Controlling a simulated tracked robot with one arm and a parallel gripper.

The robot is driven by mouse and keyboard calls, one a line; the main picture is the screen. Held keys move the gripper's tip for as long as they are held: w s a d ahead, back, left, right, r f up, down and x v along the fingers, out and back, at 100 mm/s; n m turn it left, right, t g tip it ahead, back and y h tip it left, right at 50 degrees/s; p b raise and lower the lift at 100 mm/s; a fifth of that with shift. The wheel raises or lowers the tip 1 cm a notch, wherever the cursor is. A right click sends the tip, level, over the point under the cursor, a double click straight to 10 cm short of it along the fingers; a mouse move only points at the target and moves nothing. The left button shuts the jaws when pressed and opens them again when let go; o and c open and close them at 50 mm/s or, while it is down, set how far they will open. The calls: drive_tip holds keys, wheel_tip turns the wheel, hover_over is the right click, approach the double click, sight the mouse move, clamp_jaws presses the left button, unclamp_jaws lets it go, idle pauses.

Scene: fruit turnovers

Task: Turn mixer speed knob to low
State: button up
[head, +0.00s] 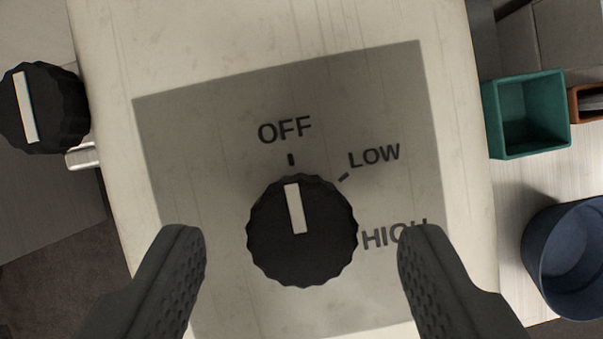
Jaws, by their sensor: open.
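The mixer speed knob (302,255) is black with a ridged edge and a white pointer line (295,208). The pointer aims at the OFF mark (285,130). The LOW mark (374,156) is up and right of the knob, and the HIGH mark (380,236) is to its right, partly covered by a fingertip. The knob sits on a grey panel (190,135) on the cream mixer body (110,40). My gripper (302,248) is open, with one finger on each side of the knob. Gaps show between both fingers and the knob; their depth relative to it is hard to tell.
A second black knob (55,108) with a white line sticks out at the mixer's left side. To the right are a green square container (495,120), a blue round container (537,262) and part of an orange-brown box (578,104) on a light surface.

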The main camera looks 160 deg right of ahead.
sight(302, 232)
drive_tip(key=shift+x, duration=1)
drive_tip(key=shift+c, duration=0.4)
drive_tip(key=c, duration=0.9)
drive_tip(key=shift+a, duration=0.35)
drive_tip(key=shift+d, duration=0.2)
